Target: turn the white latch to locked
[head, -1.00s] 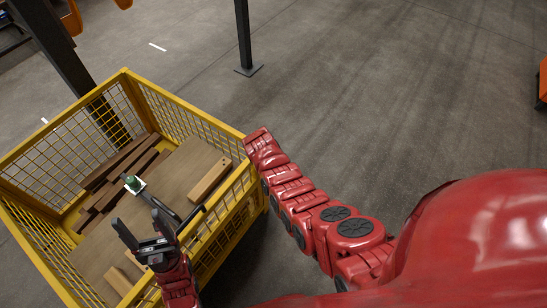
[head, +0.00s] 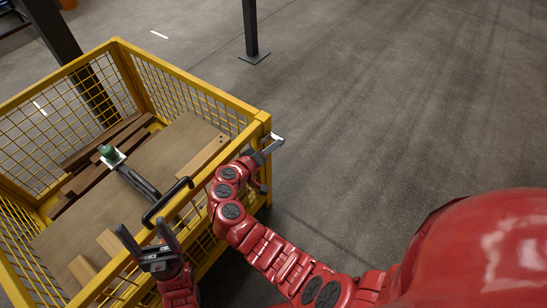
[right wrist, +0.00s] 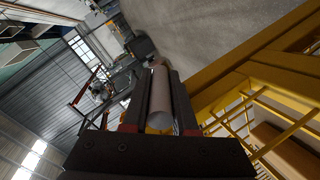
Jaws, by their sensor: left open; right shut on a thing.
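The white latch (head: 279,140) shows as a small pale piece at the right corner of the yellow crate, by its upper rail. My right gripper (head: 271,147) is there, shut on it. In the right wrist view the latch is a pale cylinder (right wrist: 160,98) lying lengthwise between the two dark fingers. Its mount and any lock marking are not visible, so I cannot tell its setting. My left gripper (head: 144,232) is open and empty, in front of the crate's near side, well away from the latch.
The yellow mesh crate (head: 190,88) holds a wooden board (head: 165,150), dark planks (head: 105,140) and a green-topped item (head: 109,154). A black handle (head: 166,201) stands at its near rail. A dark post (head: 250,30) rises behind. The floor at right is clear.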

